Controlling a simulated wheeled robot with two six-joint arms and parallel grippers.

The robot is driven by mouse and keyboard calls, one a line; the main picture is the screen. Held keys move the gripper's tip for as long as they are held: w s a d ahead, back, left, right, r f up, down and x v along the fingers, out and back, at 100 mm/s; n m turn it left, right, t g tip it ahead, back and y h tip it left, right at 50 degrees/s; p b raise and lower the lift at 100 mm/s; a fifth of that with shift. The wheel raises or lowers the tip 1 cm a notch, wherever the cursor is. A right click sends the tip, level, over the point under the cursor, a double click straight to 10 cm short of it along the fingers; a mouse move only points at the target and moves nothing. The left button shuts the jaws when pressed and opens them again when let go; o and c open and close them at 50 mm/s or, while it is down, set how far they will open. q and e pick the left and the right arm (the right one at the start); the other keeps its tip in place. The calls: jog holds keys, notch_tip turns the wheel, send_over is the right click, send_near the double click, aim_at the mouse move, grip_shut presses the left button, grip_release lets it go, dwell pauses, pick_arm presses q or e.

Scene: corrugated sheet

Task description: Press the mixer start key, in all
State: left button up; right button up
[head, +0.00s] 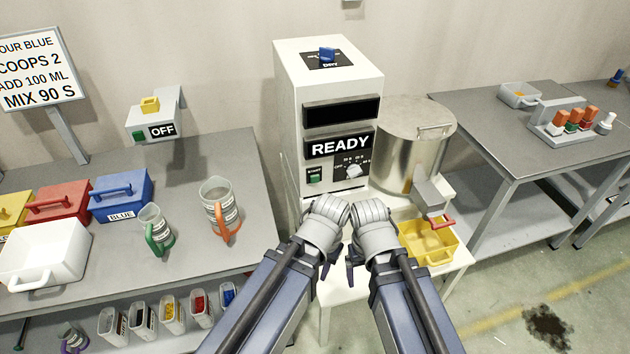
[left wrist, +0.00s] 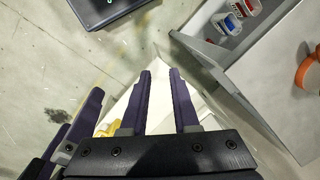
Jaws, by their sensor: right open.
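The white mixer cabinet (head: 288,90) stands at the back centre with a READY display (head: 340,145). The green start key (head: 315,176) is at its lower left, under a small label. A dial (head: 353,171) sits to the key's right. A blue knob (head: 327,54) is on top. My left gripper (head: 326,268) is below and in front of the key, clear of it; in the left wrist view its two dark fingers (left wrist: 160,72) are apart and empty. My right gripper (head: 352,268) is open beside it, partly hidden by its wrist.
A metal pot (head: 408,148) and yellow tray (head: 428,244) stand right of the cabinet. The left table (head: 190,200) holds jugs and coloured bins; an OFF box (head: 152,126) is behind. A sign (head: 38,70) reads "MIX 90 S". A right table (head: 480,120) carries a bottle rack.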

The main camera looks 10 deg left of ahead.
pick_arm(q)
grip_shut()
dwell(1.4)
